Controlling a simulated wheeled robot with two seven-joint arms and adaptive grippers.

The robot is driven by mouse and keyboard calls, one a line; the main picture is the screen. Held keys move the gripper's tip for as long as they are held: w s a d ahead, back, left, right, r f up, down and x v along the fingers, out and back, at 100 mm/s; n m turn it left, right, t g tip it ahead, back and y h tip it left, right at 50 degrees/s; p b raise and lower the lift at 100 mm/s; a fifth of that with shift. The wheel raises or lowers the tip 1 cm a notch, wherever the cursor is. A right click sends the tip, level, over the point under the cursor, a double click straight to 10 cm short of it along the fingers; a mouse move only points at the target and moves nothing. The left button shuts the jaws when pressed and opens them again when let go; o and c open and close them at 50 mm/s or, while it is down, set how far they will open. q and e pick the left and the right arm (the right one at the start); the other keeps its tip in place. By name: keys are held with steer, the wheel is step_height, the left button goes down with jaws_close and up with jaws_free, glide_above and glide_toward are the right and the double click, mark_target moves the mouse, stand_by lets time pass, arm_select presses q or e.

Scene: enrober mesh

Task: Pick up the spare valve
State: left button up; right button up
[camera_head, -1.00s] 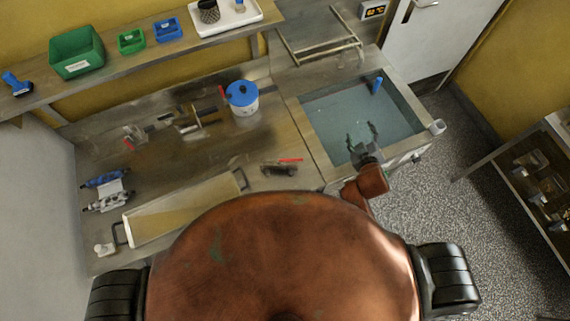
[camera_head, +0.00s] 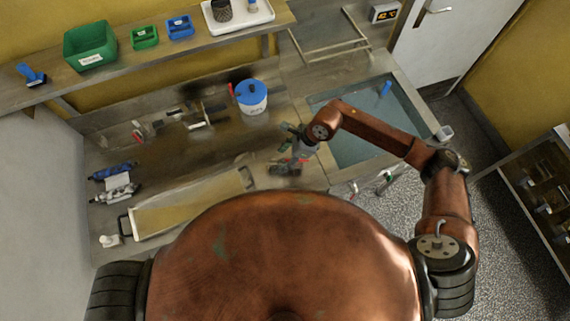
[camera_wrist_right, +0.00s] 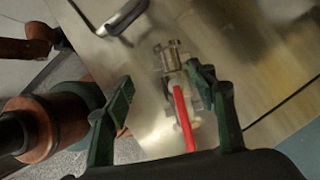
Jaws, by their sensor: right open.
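The spare valve (camera_head: 285,169) lies on the steel worktop, between the long tray and the sink. It has a metal body and a red lever handle. In the head view my right gripper partly covers it. In the right wrist view the valve (camera_wrist_right: 180,105) lies with its red handle pointing toward the camera, close to the right finger. My right gripper (camera_wrist_right: 160,84) is open and empty, its fingers spread to either side of the valve's line. In the head view the right gripper (camera_head: 288,140) is just above and behind the valve. My left gripper is not in view.
A long tray (camera_head: 133,224) with end handles lies left of the valve. The water-filled sink (camera_head: 345,152) is to the right. A blue-lidded tub (camera_head: 252,97) and assorted hardware stand behind. A shelf (camera_head: 120,74) carries green and blue bins. Worktop around the valve is mostly clear.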

mark_target(285, 161)
steer(key=shift+w+d+f+h, duration=0.2)
steer(key=shift+d+f, duration=0.05)
steer(key=shift+d, duration=0.2)
steer(key=shift+w+d+f+h, duration=0.15)
steer(key=shift+d+f+h, duration=0.05)
steer(key=shift+d, duration=0.2)
steer(key=shift+d+f, duration=0.1)
steer(key=shift+f, duration=0.3)
steer(key=shift+p+x, duration=0.35)
steer(key=shift+x, duration=0.55)
steer(key=x, duration=0.1)
steer(key=p+x, duration=0.1)
steer(key=x, duration=0.2)
steer(key=shift+w+a+f+p, duration=0.1)
steer(key=shift+w+a+p, duration=0.1)
steer(key=shift+w+p, duration=0.15)
steer(key=shift+a+f, duration=0.15)
steer(key=shift+f, duration=0.25)
steer(key=shift+c, duration=0.2)
steer(key=shift+w+r, duration=0.1)
jaws_close()
